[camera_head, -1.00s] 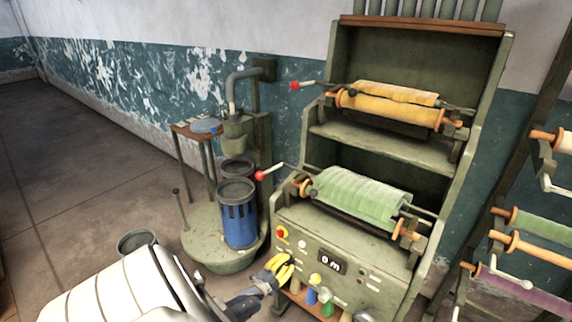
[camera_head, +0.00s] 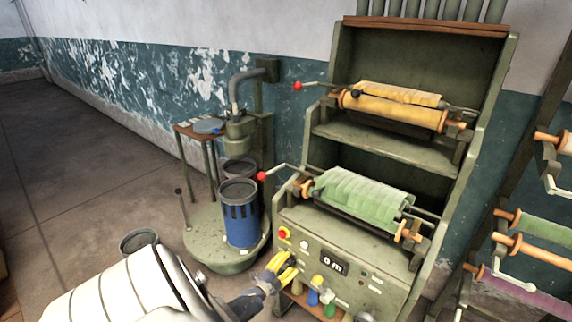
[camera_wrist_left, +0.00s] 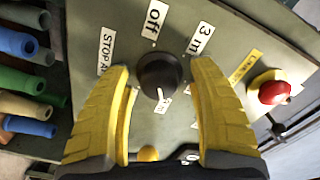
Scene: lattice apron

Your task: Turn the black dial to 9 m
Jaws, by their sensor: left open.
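The black dial (camera_wrist_left: 160,75) sits on the green front panel of the winding machine, between labels reading "off", "3 m" and "STOP AT" in the left wrist view. A white pointer line on the dial points toward the lower part of that view. Other labels near it are partly hidden by the yellow fingers, and I cannot read a 9 m mark. My left gripper (camera_wrist_left: 163,70) is open, with one finger on each side of the dial. In the head view my left gripper (camera_head: 284,267) is at the panel's left part and hides the dial. My right gripper is not in view.
A red button (camera_wrist_left: 274,92) on a yellow base is right of the dial in the wrist view. Several coloured rolls (camera_wrist_left: 25,80) lie close at its left. A blue container (camera_head: 239,222) stands left of the machine.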

